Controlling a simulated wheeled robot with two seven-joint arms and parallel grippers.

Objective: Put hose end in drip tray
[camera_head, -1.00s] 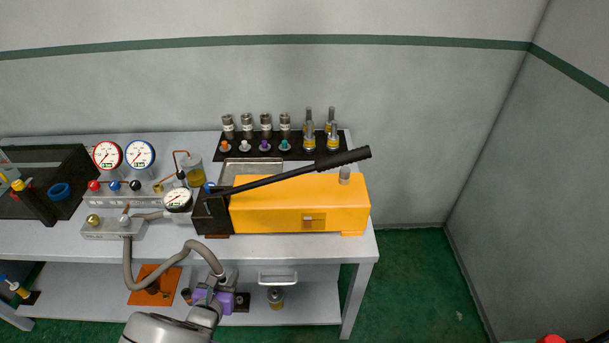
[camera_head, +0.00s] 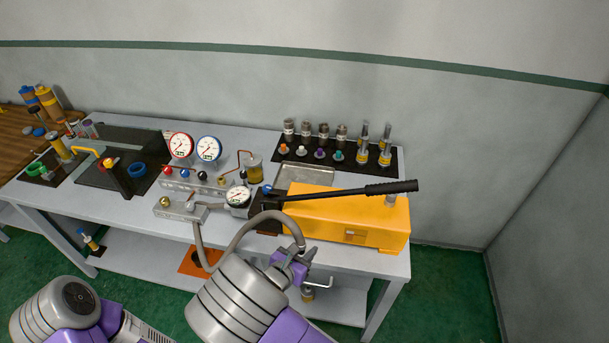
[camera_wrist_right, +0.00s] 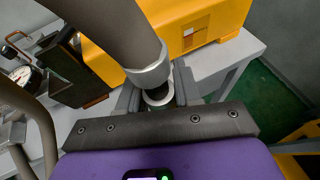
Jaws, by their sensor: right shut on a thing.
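The grey hose (camera_head: 240,232) arches up from the small valve block on the bench to my right gripper (camera_head: 304,258). My right gripper is shut on the metal hose end (camera_head: 299,246), in front of the orange pump's left part. In the right wrist view the hose end (camera_wrist_right: 150,70) sits between the two fingers (camera_wrist_right: 156,96), its collar at the grip. The drip tray (camera_head: 308,174), a shallow metal tray, lies behind the orange pump, which partly hides it. It looks empty where visible. Part of my left arm shows at bottom left; its gripper is out of frame.
The orange pump (camera_head: 350,220) with its long black lever (camera_head: 345,191) stands between my right gripper and the tray. A black mat (camera_head: 390,165) with several fittings lies behind the tray. Gauges (camera_head: 208,149) and a yellow reservoir (camera_head: 254,172) stand to the tray's left.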

